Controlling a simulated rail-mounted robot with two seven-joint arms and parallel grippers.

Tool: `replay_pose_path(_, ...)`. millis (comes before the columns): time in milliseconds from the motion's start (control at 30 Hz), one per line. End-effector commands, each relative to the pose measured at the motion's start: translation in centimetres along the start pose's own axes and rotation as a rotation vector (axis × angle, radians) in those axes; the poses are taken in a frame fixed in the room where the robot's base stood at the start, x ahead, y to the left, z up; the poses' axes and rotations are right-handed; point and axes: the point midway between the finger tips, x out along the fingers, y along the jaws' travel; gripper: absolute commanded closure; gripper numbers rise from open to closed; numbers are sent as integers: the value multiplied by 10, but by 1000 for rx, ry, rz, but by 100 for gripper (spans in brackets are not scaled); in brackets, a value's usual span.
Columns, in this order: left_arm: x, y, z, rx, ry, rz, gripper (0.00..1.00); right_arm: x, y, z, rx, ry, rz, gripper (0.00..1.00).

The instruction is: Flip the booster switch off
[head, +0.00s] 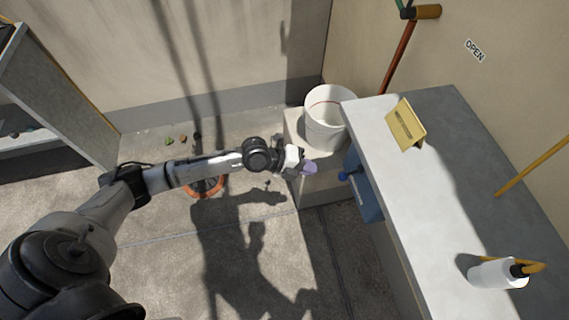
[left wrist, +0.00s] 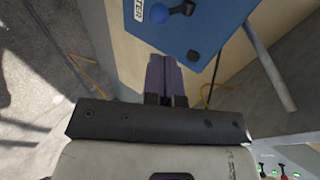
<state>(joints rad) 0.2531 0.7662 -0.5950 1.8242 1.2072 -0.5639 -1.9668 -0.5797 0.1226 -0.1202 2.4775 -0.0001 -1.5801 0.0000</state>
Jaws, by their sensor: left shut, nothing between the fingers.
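A blue box (head: 367,192) is mounted on the side of the grey counter in the head view. The left wrist view shows the blue box (left wrist: 215,22) with a white label, partly cut off, ending in "TER". My right gripper is out of view.
A white bucket (head: 328,118) stands on a ledge behind my left gripper. The counter (head: 432,190) holds a yellow sign (head: 405,124) and a white bottle (head: 497,273). A red lever (left wrist: 283,167) shows at the lower right of the left wrist view.

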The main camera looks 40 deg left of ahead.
Motion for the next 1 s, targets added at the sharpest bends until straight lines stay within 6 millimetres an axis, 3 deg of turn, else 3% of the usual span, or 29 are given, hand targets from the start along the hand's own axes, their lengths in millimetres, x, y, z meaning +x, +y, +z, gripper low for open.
replay_pose_path(100, -24, 7, 0, 1, 0, 4, 100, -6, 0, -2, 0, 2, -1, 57)
replay_pose_path(400, -59, 19, 0, 0, 0, 1, 100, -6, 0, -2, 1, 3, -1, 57)
replay_pose_path(1000, -68, 21, 0, 0, 0, -1, 100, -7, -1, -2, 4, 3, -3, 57)
